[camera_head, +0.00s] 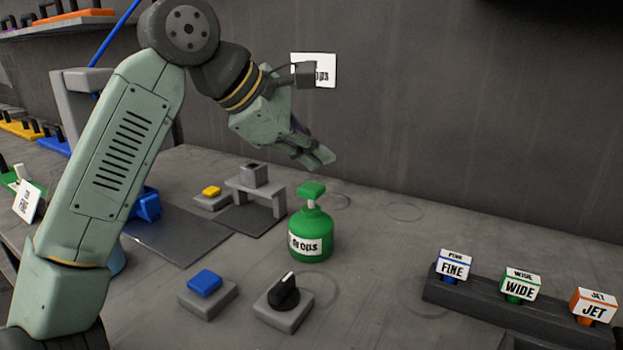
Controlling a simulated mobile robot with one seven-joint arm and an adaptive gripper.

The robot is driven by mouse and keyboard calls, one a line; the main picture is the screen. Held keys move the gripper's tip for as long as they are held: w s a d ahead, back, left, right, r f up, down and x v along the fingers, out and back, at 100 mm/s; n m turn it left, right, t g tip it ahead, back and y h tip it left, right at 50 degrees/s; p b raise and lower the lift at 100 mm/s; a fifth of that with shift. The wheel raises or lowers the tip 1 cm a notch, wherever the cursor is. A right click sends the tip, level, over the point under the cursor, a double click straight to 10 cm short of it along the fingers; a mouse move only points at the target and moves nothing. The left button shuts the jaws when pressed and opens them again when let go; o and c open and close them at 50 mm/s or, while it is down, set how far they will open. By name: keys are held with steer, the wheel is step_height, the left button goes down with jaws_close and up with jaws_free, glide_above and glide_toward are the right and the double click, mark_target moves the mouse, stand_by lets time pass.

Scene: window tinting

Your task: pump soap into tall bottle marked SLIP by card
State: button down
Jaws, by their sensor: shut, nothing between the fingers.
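A round green pump bottle (313,240) stands upright on the grey bench, with a green pump head (312,190) on a pale stem. Its white label is partly readable and ends in "OPS". My gripper (322,158) is shut and empty, pointing down and right. It appears just above the pump head, with a visible gap. A white card (27,202) leans at the far left; its text is too small to read. No tall bottle marked SLIP can be made out. A pale blue rounded thing (117,262) is mostly hidden behind my arm.
A grey stand (262,186) and a yellow button (211,191) are behind the pump bottle. A blue button (205,282) and black knob (284,293) are in front. A rack (470,303) holds FINE, WIDE and JET pieces at right. A wall card (326,70) is partly covered.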

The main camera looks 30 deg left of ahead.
mark_target(313, 188)
step_height(313, 188, up, 4)
steer(key=shift+f+p, duration=0.15)
steer(key=shift+p, duration=1.05)
steer(key=shift+f, duration=0.1)
